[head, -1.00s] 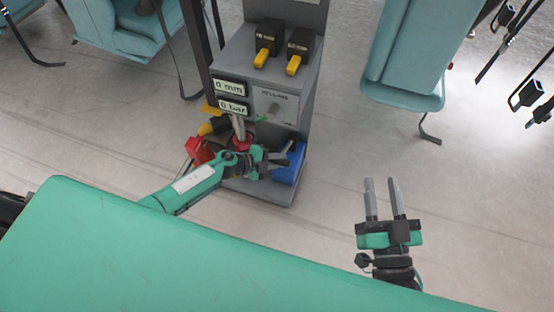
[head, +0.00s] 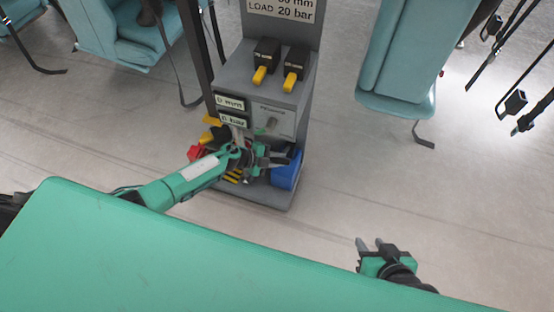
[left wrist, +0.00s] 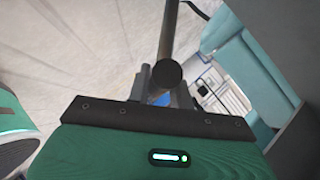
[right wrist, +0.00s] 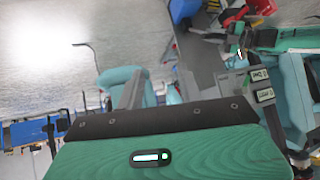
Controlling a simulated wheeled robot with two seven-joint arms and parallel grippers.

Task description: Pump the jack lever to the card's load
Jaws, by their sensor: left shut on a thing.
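The card (head: 282,10) at the top of the grey jack stand (head: 300,110) is cut off by the picture edge; "LOAD 20 bar" reads on it. Two small displays (head: 231,103) on the stand appear to read 0 mm and 0 bar. My left gripper (head: 262,157) is shut in front of the stand, below the displays. In the left wrist view a dark round-ended rod (left wrist: 167,72), seemingly the jack lever, stands between its fingers; the gripper mostly hides it in the head view. My right gripper (head: 370,243) is open and empty, low at the right, away from the stand.
Two black switches with yellow levers (head: 260,76) sit on the stand's top. A blue bin (head: 287,172) and red part (head: 196,152) flank the gripper.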

